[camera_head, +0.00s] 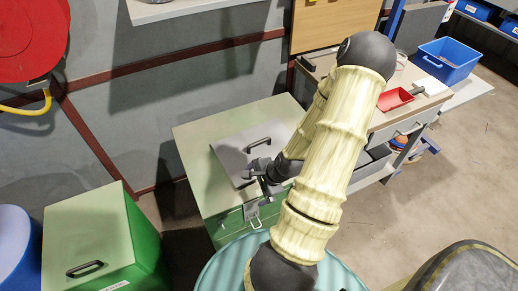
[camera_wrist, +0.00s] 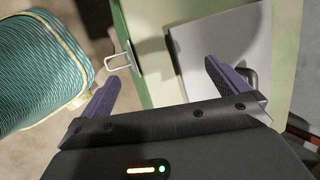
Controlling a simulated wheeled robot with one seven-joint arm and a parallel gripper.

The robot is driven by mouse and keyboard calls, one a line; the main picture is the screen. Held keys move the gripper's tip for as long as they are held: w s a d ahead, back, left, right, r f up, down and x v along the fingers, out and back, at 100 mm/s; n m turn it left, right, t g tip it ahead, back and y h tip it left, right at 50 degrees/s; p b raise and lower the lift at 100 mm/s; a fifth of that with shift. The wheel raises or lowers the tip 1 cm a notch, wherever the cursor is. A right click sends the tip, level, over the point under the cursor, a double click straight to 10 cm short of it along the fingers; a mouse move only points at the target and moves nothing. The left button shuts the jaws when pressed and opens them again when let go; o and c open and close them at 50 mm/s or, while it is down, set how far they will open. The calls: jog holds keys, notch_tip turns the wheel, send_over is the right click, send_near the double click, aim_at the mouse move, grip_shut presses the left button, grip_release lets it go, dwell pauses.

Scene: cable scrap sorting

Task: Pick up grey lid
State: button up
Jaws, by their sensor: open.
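The grey lid (camera_head: 230,155) is a flat square plate lying on the pale green top of a green cabinet (camera_head: 190,140). It has a dark bar handle (camera_head: 258,143) on its upper face. My gripper (camera_head: 250,174) is open, over the lid's near right part, apart from the handle. In the wrist view the lid (camera_wrist: 215,45) lies beyond the right finger, and my gripper (camera_wrist: 166,76) spans the cabinet edge with nothing between its fingers. The right finger partly hides the handle (camera_wrist: 250,76) there. My arm covers the lid's right side in the head view.
A wire pull (camera_wrist: 118,61) sticks out from the cabinet front. A ribbed teal drum (camera_wrist: 40,65) stands close by. A green bin (camera_head: 90,235) with a handled lid stands left. A bench with a red tray (camera_head: 394,99) and blue crate (camera_head: 447,62) is right. A wall closes the back.

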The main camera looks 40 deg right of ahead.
jog(key=d+m+t, duration=0.1)
jog(key=m, duration=0.2)
jog(key=d+m+t, duration=0.1)
jog(key=m+t, duration=0.1)
jog(key=m, duration=0.1)
jog(key=d+m+t, duration=0.1)
jog(key=d+m, duration=0.1)
jog(key=m, duration=0.1)
jog(key=shift+s+d+t+h+p, duration=0.1)
jog(key=shift+t+h+p, duration=0.2)
jog(key=shift+h, duration=0.1)
jog(key=s+d+r+m+t+h, duration=0.1)
jog(key=d+r+m+t+h, duration=0.2)
jog(key=d+m, duration=0.3)
jog(key=shift+r+m+t+h, duration=0.3)
jog(key=shift+m+h, duration=0.1)
jog(key=shift+m, duration=0.8)
jog(key=shift+f, duration=0.1)
jog(key=b, duration=0.2)
send_near(266, 150)
jog(key=w, duration=0.6)
jog(key=shift+a+r, duration=0.25)
jog(key=shift+a, duration=0.1)
jog(key=shift+w, duration=0.25)
jog(key=shift+w, duration=0.1)
